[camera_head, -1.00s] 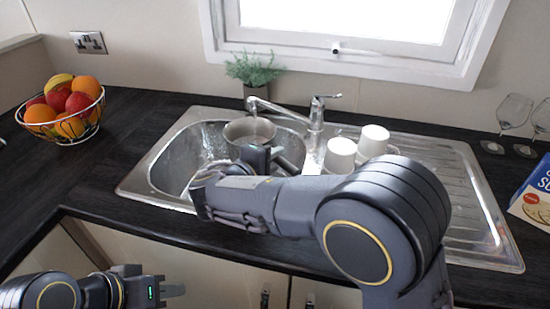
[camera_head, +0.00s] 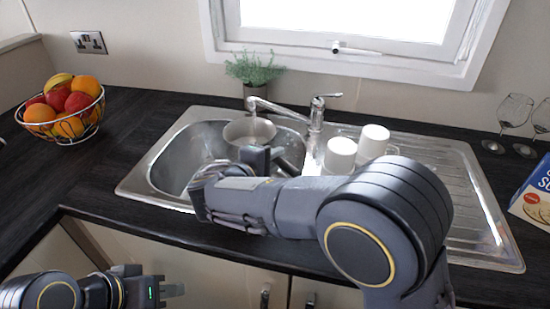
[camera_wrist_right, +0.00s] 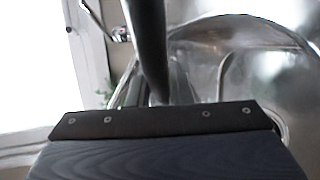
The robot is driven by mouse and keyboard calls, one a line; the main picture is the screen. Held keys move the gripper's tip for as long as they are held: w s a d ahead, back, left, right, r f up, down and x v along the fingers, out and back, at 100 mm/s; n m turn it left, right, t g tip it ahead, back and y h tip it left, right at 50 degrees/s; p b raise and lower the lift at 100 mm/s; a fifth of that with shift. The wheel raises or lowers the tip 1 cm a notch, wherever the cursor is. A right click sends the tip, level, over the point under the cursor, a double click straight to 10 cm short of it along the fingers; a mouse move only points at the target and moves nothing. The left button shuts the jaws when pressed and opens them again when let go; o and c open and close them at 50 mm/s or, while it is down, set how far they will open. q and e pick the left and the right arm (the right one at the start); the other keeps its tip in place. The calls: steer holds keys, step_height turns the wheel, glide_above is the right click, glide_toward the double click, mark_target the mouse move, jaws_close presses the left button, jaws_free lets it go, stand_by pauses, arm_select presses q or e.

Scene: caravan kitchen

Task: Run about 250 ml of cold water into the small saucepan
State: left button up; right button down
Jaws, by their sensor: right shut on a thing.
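The small saucepan (camera_head: 246,131) is a metal pan in the sink bowl, below the spout of the tap (camera_head: 277,108). A faint pale stream seems to run from the spout into it; the water level cannot be made out. The tap's lever (camera_head: 327,97) points right. My right gripper (camera_head: 266,158) is at the pan's near side, shut on its dark handle; my own wrist partly hides the grip. A dark bar, apparently the handle (camera_wrist_right: 148,45), rises past the gripper in the right wrist view. My left gripper (camera_head: 168,291) is low at the left, away from the sink; its jaw gap is unclear.
Two white mugs (camera_head: 340,154) (camera_head: 373,141) stand right of the tap, by the drainer (camera_head: 440,170). A potted plant (camera_head: 255,72) stands behind the sink. A fruit basket (camera_head: 63,112) is at the left, wine glasses (camera_head: 514,112) and a box (camera_head: 537,195) at the right. The left worktop is mostly clear.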

steer(key=s, duration=0.3)
steer(key=s+a+b, duration=0.1)
steer(key=s, duration=0.2)
steer(key=s+a+b, duration=0.1)
steer(key=s, duration=0.3)
steer(key=shift+r, duration=0.1)
steer(key=shift+w+r, duration=0.1)
steer(key=shift+r, duration=0.05)
step_height(320, 180, up, 10)
steer(key=s+p, duration=0.1)
steer(key=p, duration=0.5)
steer(key=shift+s, duration=0.25)
steer(key=shift+s+a+f, duration=0.1)
steer(key=shift+a+f, duration=0.05)
steer(key=shift+f, duration=0.05)
stand_by(0.4)
